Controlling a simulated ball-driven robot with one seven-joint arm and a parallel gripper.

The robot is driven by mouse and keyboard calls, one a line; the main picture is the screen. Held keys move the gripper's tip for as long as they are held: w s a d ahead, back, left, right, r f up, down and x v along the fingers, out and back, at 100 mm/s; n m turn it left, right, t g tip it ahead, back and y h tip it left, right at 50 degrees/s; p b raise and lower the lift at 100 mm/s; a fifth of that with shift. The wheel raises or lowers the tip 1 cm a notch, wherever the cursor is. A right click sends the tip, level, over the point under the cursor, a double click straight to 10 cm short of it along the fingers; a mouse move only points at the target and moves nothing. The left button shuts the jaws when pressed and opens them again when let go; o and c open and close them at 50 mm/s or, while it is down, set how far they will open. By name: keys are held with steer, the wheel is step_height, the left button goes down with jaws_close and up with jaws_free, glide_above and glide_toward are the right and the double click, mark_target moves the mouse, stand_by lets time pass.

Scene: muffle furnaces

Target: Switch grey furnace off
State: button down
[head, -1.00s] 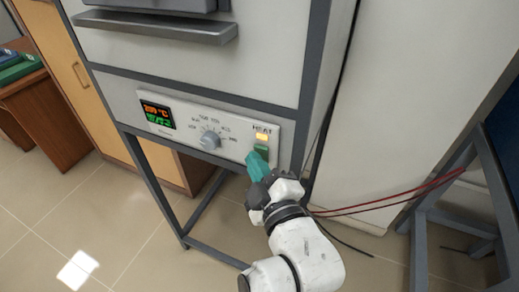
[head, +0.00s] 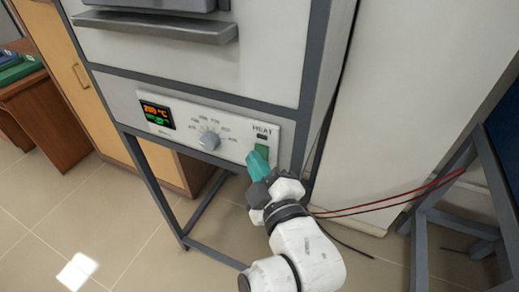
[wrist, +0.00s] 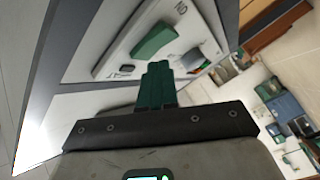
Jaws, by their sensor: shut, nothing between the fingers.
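The grey furnace (head: 190,55) stands on a dark frame in the head view. Its panel carries a temperature display (head: 157,115) with lit orange and green digits, a grey knob (head: 209,140) and a HEAT lamp (head: 262,137), which is dark. The green rocker switch (head: 262,152) sits below the lamp, partly hidden by my gripper. My gripper (head: 254,160) is shut and empty, its teal fingertips at the switch; I cannot tell if they touch. In the wrist view the green switch (wrist: 153,41) lies just beyond the shut fingers (wrist: 157,68).
Red cables (head: 400,198) and a black cable run to the right of the frame. A blue-grey metal stand (head: 425,215) is at the right. A wooden cabinet (head: 110,95) stands behind at the left. Tiled floor is open at the lower left.

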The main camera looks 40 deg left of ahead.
steer(key=shift+s+d+f, duration=0.1)
steer(key=shift+s, duration=0.4)
steer(key=shift+s, duration=0.15)
steer(key=shift+s+d+f+p, duration=0.1)
steer(key=shift+s+d+p, duration=0.1)
steer(key=shift+s, duration=0.55)
steer(key=shift+s+d+f+p, duration=0.1)
steer(key=shift+s+d+p, duration=0.1)
steer(key=shift+s, duration=0.6)
steer(key=shift+s+d+f+p, duration=0.1)
steer(key=shift+s+d+p, duration=0.1)
steer(key=shift+s, duration=0.55)
